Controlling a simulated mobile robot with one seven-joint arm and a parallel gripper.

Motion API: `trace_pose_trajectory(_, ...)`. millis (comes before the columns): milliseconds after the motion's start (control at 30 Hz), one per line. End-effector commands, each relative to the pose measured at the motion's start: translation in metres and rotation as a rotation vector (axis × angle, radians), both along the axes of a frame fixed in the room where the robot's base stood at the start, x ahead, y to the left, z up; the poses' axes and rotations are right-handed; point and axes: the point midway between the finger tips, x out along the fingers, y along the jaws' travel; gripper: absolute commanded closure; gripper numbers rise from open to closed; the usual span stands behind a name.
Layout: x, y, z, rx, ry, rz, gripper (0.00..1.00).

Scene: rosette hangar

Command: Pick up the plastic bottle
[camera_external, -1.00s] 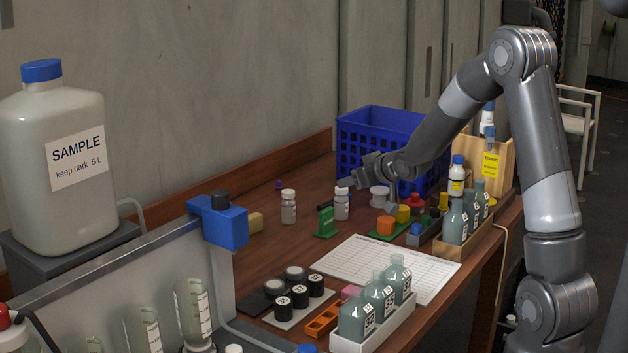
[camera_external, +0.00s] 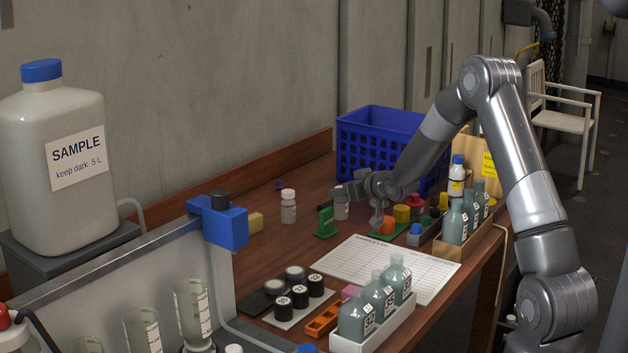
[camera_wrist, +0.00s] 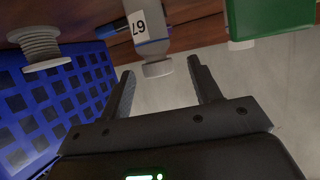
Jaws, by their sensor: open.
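A small translucent bottle with a white cap and a printed label (camera_external: 341,210) stands on the wooden table beside the green stand. My gripper (camera_external: 347,190) is at its top and hides its cap in the external view. In the wrist view the bottle (camera_wrist: 151,28) appears upside down, with a label that seems to read 67. Its white cap lies between the two open fingertips of my gripper (camera_wrist: 161,68), with a gap on both sides. The fingers hold nothing. A similar bottle (camera_external: 289,207) stands apart to the left.
The green stand (camera_external: 326,223) is close by on one side, also in the wrist view (camera_wrist: 272,18). A blue crate (camera_external: 377,125) stands behind. A pale ribbed spool (camera_wrist: 41,46) is near the crate. Coloured pieces and a bottle rack (camera_external: 452,247) lie to the right.

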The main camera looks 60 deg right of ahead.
Motion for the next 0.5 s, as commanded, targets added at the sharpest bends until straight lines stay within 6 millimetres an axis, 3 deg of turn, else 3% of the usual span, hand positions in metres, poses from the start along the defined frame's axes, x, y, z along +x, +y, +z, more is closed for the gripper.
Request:
trace_pose_trajectory(233,0.031,-0.011,-0.011,0.001,0.001,0.001,0.43)
trace_pose_trajectory(500,0.040,-0.014,-0.014,0.000,0.000,0.001,0.43)
